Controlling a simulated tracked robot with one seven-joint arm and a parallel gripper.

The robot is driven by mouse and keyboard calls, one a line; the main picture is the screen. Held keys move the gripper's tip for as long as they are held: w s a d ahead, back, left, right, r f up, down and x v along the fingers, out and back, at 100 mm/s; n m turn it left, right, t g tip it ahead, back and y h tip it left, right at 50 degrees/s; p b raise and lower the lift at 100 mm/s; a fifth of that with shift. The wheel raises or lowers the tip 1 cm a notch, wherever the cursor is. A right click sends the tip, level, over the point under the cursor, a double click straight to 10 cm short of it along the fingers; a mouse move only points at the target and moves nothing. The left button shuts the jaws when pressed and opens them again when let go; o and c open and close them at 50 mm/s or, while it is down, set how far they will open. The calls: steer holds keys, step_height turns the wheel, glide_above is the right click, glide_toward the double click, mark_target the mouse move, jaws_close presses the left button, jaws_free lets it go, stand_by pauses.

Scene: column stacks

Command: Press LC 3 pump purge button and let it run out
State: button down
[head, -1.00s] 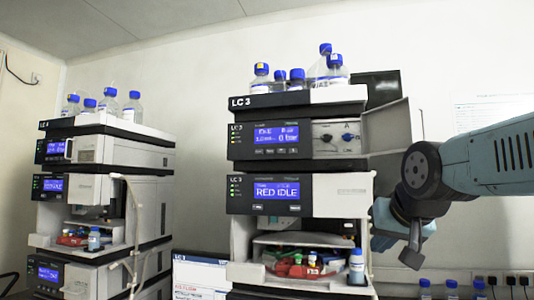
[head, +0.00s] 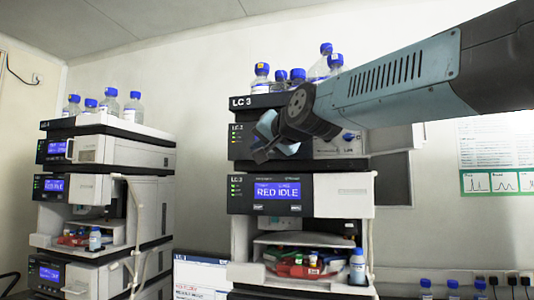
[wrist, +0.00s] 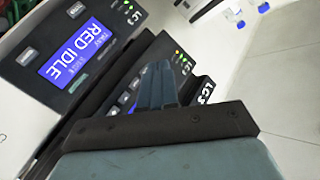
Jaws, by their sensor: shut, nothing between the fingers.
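The LC 3 stack (head: 241,102) stands in the middle of the head view. Its pump module (head: 238,145) is the upper black-fronted unit, just below the bottle tray. My gripper (head: 260,146) is shut and empty in front of that panel, hiding the pump display and most of its button row. In the wrist view my gripper's fingers (wrist: 157,72) overlap the pump panel, with a few small dark buttons (wrist: 123,98) beside them. I cannot tell whether the fingertips touch the panel, nor which button is the purge button.
Below the pump is a unit with a blue "RED IDLE" display (head: 277,192). Blue-capped bottles (head: 262,78) stand on top of the LC 3 stack. An open door panel (head: 390,178) juts out at its right, behind my arm. Another stack (head: 110,150) stands at the left.

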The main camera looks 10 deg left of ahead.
steer(key=w, duration=0.8)
steer(key=shift+w+d, duration=0.35)
steer(key=shift+w, duration=0.05)
steer(key=shift+w+d, duration=0.1)
steer(key=shift+w, duration=0.65)
stand_by(2.8)
steer(key=shift+s, duration=0.85)
steer(key=shift+s+a, duration=0.15)
steer(key=shift+s, duration=1.1)
steer(key=shift+s+a, duration=0.1)
steer(key=shift+s, duration=1.15)
